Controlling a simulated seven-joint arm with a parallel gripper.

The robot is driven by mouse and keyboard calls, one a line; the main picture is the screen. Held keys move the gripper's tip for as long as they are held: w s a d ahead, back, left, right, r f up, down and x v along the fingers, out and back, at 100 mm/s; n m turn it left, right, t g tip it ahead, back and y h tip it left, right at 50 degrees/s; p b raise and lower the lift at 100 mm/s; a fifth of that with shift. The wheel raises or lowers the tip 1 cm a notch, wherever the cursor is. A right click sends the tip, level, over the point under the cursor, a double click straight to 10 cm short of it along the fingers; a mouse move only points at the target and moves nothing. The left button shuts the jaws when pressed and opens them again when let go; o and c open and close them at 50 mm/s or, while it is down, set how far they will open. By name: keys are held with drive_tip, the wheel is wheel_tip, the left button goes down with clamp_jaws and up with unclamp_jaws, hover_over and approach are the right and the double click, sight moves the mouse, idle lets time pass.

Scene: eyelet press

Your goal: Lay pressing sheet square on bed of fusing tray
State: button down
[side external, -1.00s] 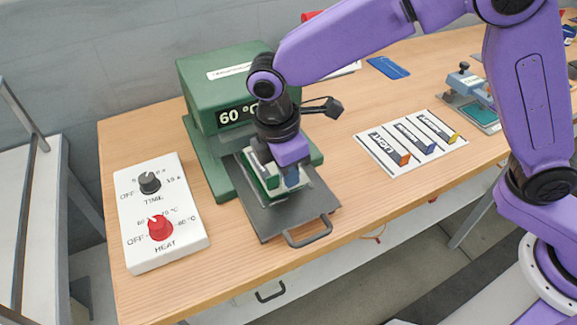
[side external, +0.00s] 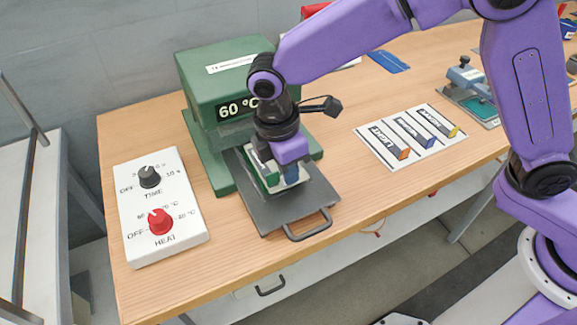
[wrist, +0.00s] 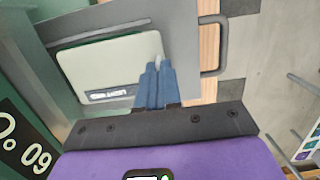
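The fusing tray (side external: 263,216) is a dark grey plate with a loop handle, out in front of the green press; it also shows in the wrist view (wrist: 182,22). The pressing sheet (wrist: 105,68) is a pale, round-cornered piece with a dark label reading LIGHT along its near edge. It lies over the tray's bed, its edges roughly parallel to the bed outline; whether it touches is unclear. My gripper (wrist: 157,66) has its blue fingers close together over the sheet's handle-side part, with a small whitish piece between the tips. In the side view my gripper (side external: 291,178) partly hides the sheet.
The green press (side external: 222,80) reading 60 °C stands right behind the tray. A white control box (side external: 160,205) with a black and a red knob is at left. A card (side external: 410,138) with labelled swatches lies at right. Bare wood lies between tray and card.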

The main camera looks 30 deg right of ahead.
drive_tip(key=shift+f, duration=0.9)
idle(0.4)
drive_tip(key=shift+w, duration=1)
idle(0.6)
drive_tip(key=shift+f, duration=0.4)
idle(1.2)
drive_tip(key=c, duration=1.2)
unclamp_jaws()
drive_tip(key=shift+c, duration=0.2)
drive_tip(key=shift+r, duration=0.1)
wheel_tip(320, 180, up, 17)
drive_tip(key=a, duration=0.2)
drive_tip(key=shift+a, duration=0.3)
